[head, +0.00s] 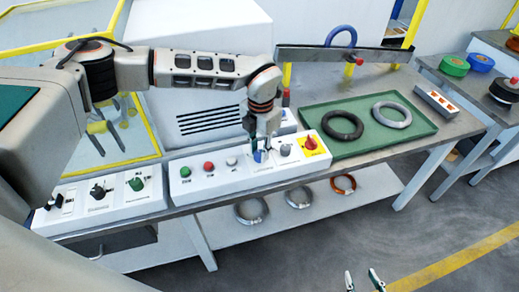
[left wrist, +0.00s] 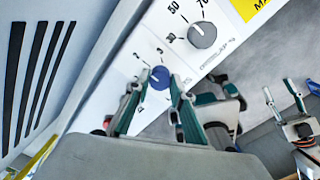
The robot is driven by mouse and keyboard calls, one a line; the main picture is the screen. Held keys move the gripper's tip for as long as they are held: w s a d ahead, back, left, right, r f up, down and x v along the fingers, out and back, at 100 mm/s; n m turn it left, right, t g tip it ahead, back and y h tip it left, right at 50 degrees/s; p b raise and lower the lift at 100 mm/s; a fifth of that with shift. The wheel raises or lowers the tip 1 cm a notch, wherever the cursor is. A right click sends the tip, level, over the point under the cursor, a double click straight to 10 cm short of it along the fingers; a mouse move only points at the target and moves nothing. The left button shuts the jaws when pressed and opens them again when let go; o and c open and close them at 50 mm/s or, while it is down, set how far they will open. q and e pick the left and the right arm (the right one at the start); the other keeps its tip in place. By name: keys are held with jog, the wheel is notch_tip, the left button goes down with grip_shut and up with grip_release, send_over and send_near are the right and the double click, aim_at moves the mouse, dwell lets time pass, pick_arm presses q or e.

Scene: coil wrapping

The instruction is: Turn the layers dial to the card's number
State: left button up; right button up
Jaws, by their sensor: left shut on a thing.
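The layers dial is a blue knob (left wrist: 159,77) on the white control panel, with the numbers 2 and 3 readable beside it in the left wrist view. In the head view a bit of the blue knob (head: 260,156) shows under my left gripper (head: 256,150). My left gripper (left wrist: 157,100) is shut on the knob, one finger on each side. I cannot tell which number the knob points at. My right gripper (head: 363,281) is open and empty at the bottom of the head view, away from the panel. I cannot make out the card.
A grey overlap knob (left wrist: 202,35) sits close beside the blue dial. The panel (head: 212,184) also bears green, red and white buttons and a red-and-yellow switch (head: 310,143). A green tray (head: 424,127) with two coils lies to the right. More coils rest on the lower shelf.

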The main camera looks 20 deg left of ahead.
pick_arm(q)
jog(key=shift+r, duration=0.1)
dwell(0.4)
jog(key=o, duration=1.1)
jog(key=shift+o, duration=0.2)
notch_tip(320, 180, up, 12)
jog(key=shift+s+d, duration=0.1)
